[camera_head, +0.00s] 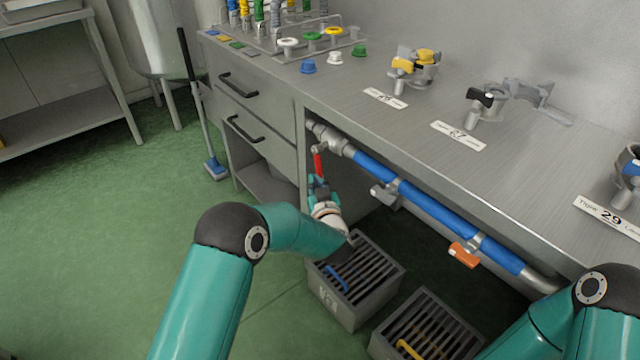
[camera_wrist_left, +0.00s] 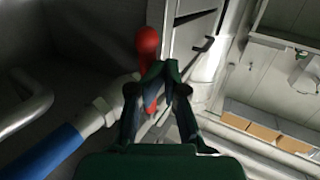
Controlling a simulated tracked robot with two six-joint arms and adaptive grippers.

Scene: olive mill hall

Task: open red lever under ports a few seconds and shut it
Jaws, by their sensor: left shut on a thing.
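The red lever (camera_head: 318,163) hangs down from a metal valve at the left end of the blue pipe (camera_head: 430,208), under the counter's front edge. My left gripper (camera_head: 317,182) is at the lever's lower part and shut on it. In the left wrist view, the red lever (camera_wrist_left: 147,42) shows its rounded end beyond the fingers, and my left gripper (camera_wrist_left: 158,75) has its fingers close together around it. The fingers hide part of the lever. My right arm shows at the lower right of the head view, with its gripper out of sight.
The blue pipe also carries a grey handle (camera_head: 384,194) and an orange handle (camera_head: 464,255). Two slatted grey crates (camera_head: 354,310) stand on the floor below. Ports with labels such as 27 (camera_head: 458,135) sit on the counter.

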